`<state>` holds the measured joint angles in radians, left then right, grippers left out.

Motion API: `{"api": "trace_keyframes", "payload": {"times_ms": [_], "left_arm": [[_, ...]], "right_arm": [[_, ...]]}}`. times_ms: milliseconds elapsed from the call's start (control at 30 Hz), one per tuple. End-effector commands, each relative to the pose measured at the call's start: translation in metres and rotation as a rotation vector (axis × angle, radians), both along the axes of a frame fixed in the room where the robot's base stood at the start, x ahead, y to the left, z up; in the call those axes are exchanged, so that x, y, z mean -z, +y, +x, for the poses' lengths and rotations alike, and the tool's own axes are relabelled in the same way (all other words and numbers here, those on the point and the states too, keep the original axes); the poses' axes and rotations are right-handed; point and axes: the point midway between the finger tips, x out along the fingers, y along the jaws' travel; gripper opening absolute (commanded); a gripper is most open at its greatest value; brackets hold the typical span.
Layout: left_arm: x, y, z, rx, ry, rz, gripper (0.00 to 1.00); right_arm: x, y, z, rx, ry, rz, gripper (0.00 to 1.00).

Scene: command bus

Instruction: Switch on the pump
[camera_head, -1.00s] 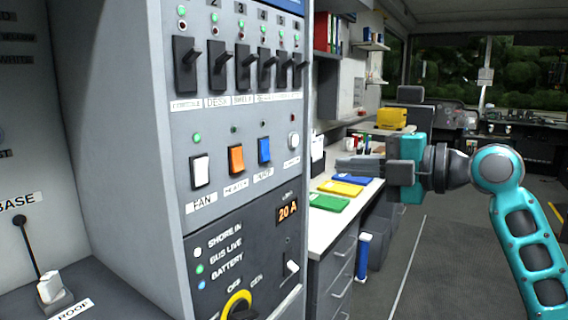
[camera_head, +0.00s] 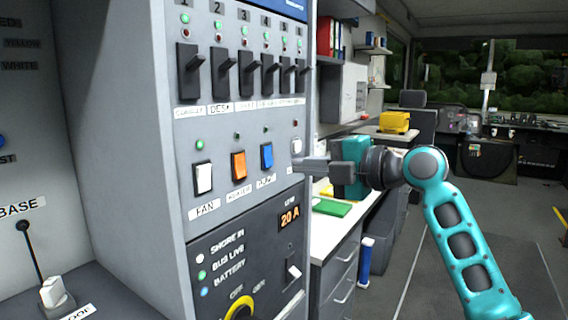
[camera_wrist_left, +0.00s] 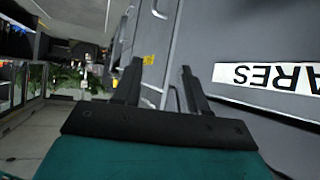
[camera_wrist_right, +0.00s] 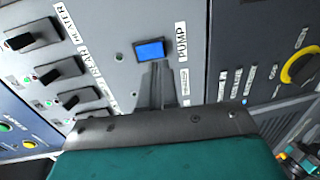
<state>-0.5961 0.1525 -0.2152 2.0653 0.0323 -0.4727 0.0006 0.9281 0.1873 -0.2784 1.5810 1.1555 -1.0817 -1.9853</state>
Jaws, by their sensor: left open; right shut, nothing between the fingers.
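The pump switch (camera_head: 267,157) is a blue rocker on the grey panel, right of the orange heater switch. The small lamp (camera_head: 266,130) above it looks dark. In the right wrist view the blue rocker (camera_wrist_right: 150,50) sits beside its PUMP label (camera_wrist_right: 181,41). My right gripper (camera_head: 298,163) is shut and empty, just right of the rocker in the head view. In the right wrist view its fingertips are close to the rocker's lower edge; I cannot tell whether they touch. My left gripper (camera_wrist_left: 160,68) is open and empty, and out of the head view.
The white fan switch (camera_head: 203,178) has a lit green lamp above it. A row of black levers (camera_head: 220,74) is above, and a yellow rotary knob (camera_head: 240,306) is below. A desk (camera_head: 335,232) with a green folder (camera_head: 331,207) stands right of the panel.

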Motion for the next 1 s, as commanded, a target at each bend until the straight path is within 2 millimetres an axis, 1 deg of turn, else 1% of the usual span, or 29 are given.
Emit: {"api": "trace_keyframes", "payload": {"times_ms": [33, 100, 300, 467, 767, 867, 967, 1000], "left_arm": [[0.000, 0.000, 0.000, -0.001, 0.000, 0.000, 0.43], [-0.001, 0.000, 0.000, -0.003, 0.000, -0.001, 0.43], [0.000, 0.001, 0.000, -0.006, 0.001, -0.001, 0.43], [0.001, 0.001, 0.000, -0.006, 0.001, 0.000, 0.43], [0.001, 0.002, 0.000, -0.007, 0.000, 0.000, 0.43], [0.006, 0.002, 0.001, -0.007, -0.003, -0.001, 0.43], [0.018, 0.001, 0.002, -0.007, -0.007, -0.002, 0.43], [0.013, 0.001, 0.002, -0.006, -0.004, -0.001, 0.43]], "right_arm": [[0.000, 0.010, 0.005, -0.004, 0.002, 0.001, 0.00], [0.002, 0.020, 0.012, -0.002, 0.001, 0.002, 0.00], [0.005, 0.037, 0.025, 0.000, 0.001, 0.000, 0.00], [0.006, 0.041, 0.028, 0.001, 0.000, -0.001, 0.00], [0.007, 0.041, 0.028, 0.001, 0.000, 0.000, 0.00], [0.010, 0.042, 0.029, 0.001, -0.008, 0.009, 0.00], [0.015, 0.045, 0.030, 0.000, -0.025, 0.035, 0.00], [0.009, 0.045, 0.030, 0.000, -0.026, 0.037, 0.00]]}}
